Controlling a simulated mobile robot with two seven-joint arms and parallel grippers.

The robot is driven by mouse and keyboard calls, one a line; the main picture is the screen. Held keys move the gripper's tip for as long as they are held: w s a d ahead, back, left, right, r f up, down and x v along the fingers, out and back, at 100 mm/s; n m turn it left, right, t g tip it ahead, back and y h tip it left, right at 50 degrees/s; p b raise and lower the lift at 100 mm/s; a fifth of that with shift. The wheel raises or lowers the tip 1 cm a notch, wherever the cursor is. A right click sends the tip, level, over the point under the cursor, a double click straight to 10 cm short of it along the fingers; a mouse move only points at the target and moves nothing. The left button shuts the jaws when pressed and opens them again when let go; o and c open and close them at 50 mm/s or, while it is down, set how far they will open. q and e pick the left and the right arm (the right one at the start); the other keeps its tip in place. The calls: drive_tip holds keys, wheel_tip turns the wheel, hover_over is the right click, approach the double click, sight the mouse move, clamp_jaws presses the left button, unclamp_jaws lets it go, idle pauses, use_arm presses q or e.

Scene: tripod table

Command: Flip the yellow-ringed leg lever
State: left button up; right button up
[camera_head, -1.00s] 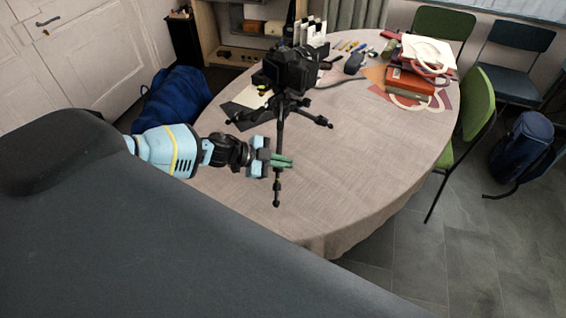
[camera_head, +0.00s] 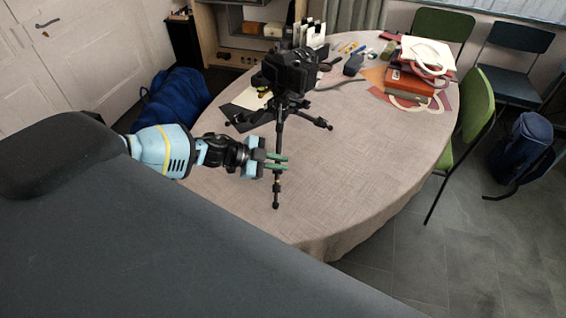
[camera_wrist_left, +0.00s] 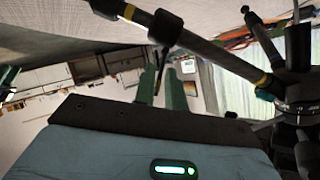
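A black tripod (camera_head: 281,112) with a camera (camera_head: 290,72) on top stands on the table. Its near leg (camera_head: 277,186) points toward me. My right gripper is out of view.
The round table (camera_head: 360,170) has a beige cloth, clear at the front and right. A dark sheet (camera_head: 240,115) lies left of the tripod. A green chair (camera_head: 478,105) stands at the right.

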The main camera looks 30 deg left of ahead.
use_arm(q)
drive_tip(key=v, duration=0.6)
drive_tip(key=shift+s+a, duration=0.15)
drive_tip(key=shift+r, duration=0.1)
idle(0.3)
